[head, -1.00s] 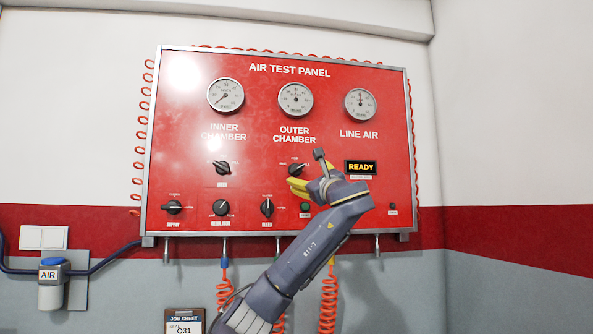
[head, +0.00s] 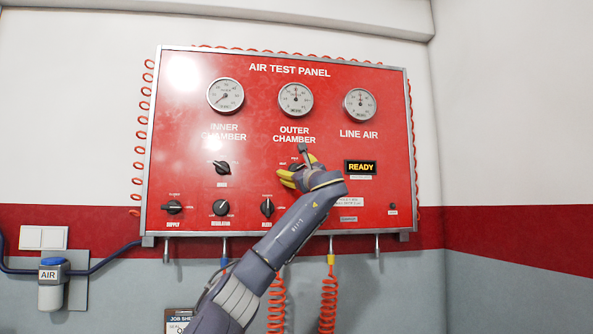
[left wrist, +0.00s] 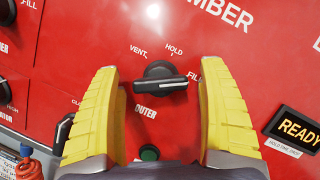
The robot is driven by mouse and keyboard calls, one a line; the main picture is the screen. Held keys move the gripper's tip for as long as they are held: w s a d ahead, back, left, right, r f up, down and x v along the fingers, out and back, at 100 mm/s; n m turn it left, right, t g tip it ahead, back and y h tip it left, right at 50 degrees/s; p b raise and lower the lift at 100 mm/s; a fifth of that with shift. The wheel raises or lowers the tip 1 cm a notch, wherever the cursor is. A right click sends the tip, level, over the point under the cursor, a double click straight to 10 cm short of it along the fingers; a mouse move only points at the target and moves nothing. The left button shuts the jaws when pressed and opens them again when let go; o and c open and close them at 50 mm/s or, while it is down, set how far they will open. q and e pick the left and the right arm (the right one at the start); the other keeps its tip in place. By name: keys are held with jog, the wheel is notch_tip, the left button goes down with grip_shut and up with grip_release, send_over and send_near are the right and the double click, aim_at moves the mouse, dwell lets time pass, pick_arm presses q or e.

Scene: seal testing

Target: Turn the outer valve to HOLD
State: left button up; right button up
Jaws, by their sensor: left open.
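The outer valve is a black knob (left wrist: 162,82) on the red panel, with VENT, HOLD and FILL marked around it and OUTER below. In the left wrist view its bar lies nearly level, with the white-marked end to the right, by FILL. My left gripper (left wrist: 160,118) is open; its yellow fingers stand to either side of the knob, with gaps between them and it. In the head view the left gripper (head: 300,171) is in front of the outer valve (head: 295,166) and partly hides it. My right gripper is not in view.
A green button (left wrist: 149,153) sits just below the outer valve, between the fingers. A READY display (head: 361,167) is to the right. The inner valve (head: 222,168) and the bleed knob (head: 267,208) are to the left. Gauges line the panel's top.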

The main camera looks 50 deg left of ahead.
pick_arm(q)
jog(key=c, duration=1.3)
jog(key=shift+n, duration=0.4)
jog(key=n+g, duration=0.1)
jog(key=n, duration=0.1)
jog(key=shift+w+n+g, duration=0.15)
jog(key=shift+n+g, duration=0.15)
jog(key=n+g, duration=0.1)
jog(key=n, duration=0.2)
jog(key=shift+h, duration=0.3)
jog(key=n+g, duration=0.1)
jog(key=n, duration=0.1)
jog(key=n+h, duration=0.1)
jog(key=n, duration=0.1)
jog(key=shift+n+g, duration=0.4)
jog(key=shift+f+n+h, duration=0.1)
jog(key=shift+n+h, duration=0.5)
jog(key=shift+n, duration=0.6)
